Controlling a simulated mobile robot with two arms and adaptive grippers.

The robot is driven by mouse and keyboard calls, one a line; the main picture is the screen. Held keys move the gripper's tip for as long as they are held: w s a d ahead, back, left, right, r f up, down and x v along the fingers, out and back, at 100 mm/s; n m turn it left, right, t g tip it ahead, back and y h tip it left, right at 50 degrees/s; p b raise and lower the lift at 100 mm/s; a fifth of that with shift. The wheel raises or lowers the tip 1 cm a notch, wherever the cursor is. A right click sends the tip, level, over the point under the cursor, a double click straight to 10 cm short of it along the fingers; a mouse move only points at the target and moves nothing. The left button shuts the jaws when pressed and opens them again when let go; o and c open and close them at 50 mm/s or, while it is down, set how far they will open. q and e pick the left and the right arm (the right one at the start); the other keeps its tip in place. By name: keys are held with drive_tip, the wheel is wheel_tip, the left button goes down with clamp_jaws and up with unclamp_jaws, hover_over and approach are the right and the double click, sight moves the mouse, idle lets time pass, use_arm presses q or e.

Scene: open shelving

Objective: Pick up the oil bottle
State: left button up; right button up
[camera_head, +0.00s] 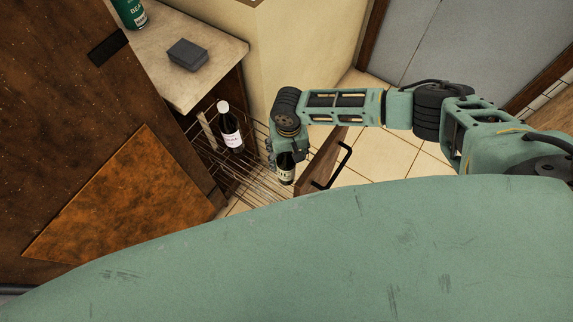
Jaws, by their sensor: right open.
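A dark bottle (231,133) with a white cap and a white label stands in the pull-out wire rack (262,186). A second dark bottle (286,176) with a pale label is in the same rack, farther right, with its upper part hidden by my right gripper. I cannot tell from the labels which one is the oil bottle. My right gripper (284,157) points down directly over this second bottle, at its top. Its fingers are mostly hidden by my own wrist, and it is open. My left gripper is out of view.
The wire rack has a wooden front with a black handle (340,166). A counter (200,91) above it holds a dark grey box (188,54) and a green can (130,12). A brown cabinet (60,110) stands at left. Tiled floor (380,150) lies right of the rack.

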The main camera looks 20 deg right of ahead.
drive_tip(key=shift+f, duration=0.65)
clamp_jaws()
drive_tip(key=shift+r, duration=0.1)
